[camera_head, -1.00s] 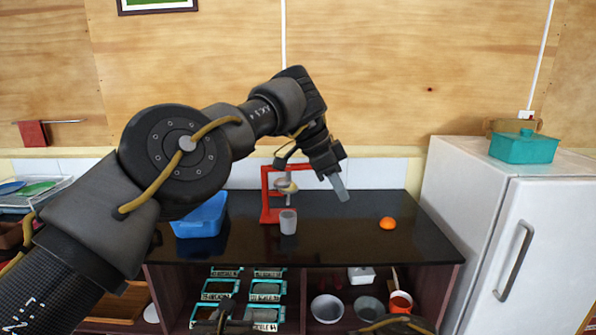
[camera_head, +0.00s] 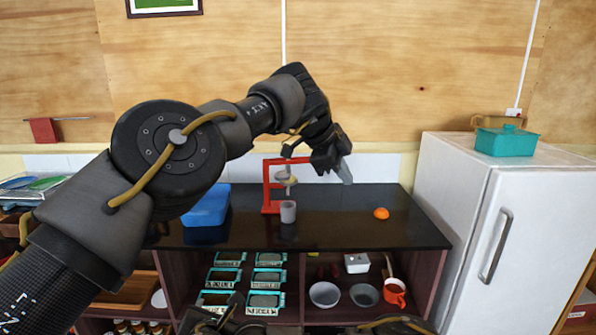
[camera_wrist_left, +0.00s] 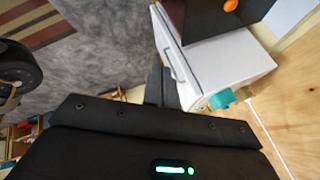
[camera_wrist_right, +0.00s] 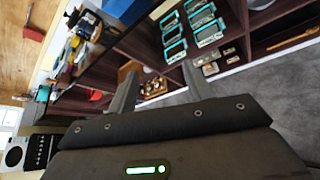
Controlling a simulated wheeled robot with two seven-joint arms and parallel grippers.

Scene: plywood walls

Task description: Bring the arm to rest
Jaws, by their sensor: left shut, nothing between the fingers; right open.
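My left arm reaches across the head view from the lower left. Its gripper (camera_head: 345,172) hangs above the dark counter (camera_head: 340,222), right of a red stand (camera_head: 268,186). In the left wrist view its two fingers (camera_wrist_left: 161,86) are together with nothing between them. My right gripper (camera_head: 222,312) is low at the bottom edge of the head view, in front of the shelves and only partly seen. In the right wrist view its fingers (camera_wrist_right: 158,86) are spread apart and empty.
On the counter are a blue bin (camera_head: 207,207), a grey cup (camera_head: 288,211) and an orange (camera_head: 381,213). A white fridge (camera_head: 470,190) with a teal container (camera_head: 506,141) stands right. Shelves below hold several teal-rimmed boxes (camera_head: 268,279), bowls (camera_head: 324,294) and an orange mug (camera_head: 395,292).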

